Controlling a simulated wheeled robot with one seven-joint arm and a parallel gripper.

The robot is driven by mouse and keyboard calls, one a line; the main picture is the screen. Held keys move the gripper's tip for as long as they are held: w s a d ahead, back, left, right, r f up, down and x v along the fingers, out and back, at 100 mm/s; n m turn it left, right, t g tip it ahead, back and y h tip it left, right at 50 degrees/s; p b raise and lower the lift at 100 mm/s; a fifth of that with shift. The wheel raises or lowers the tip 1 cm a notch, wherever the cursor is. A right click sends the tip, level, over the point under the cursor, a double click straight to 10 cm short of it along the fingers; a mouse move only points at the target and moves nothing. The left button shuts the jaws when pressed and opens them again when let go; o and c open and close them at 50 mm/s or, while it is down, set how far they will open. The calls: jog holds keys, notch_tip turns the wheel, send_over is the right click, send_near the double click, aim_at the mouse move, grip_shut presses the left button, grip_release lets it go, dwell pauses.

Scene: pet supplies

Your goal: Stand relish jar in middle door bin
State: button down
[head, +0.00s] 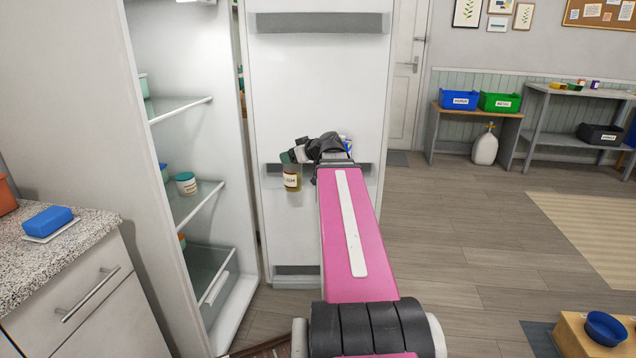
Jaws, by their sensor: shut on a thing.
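The relish jar (291,179), amber with a dark green lid and a partly readable pale label, is upright near the left end of the middle door bin (272,168). My gripper (291,158) is shut on the jar near its lid. The jar overlaps the grey bin front in the head view, and its base shows below the bin's front strip. I cannot tell whether it touches the bin. My pink arm and dark wrist hide the bin's middle.
Something blue and white (347,144) shows behind my wrist at the bin's right. An upper door bin (320,22) and a lower one (296,270) are on the door. The open fridge's shelves (190,204) are at left, with a white-labelled jar (186,184).

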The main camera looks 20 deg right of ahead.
jog(key=w+d, duration=0.4)
jog(key=w, duration=0.5)
jog(key=w+d, duration=0.4)
jog(key=w, duration=0.4)
notch_tip(320, 180, down, 7)
jog(key=w, duration=0.1)
jog(key=shift+d, duration=0.1)
jog(key=shift+c, duration=2.4)
grip_release()
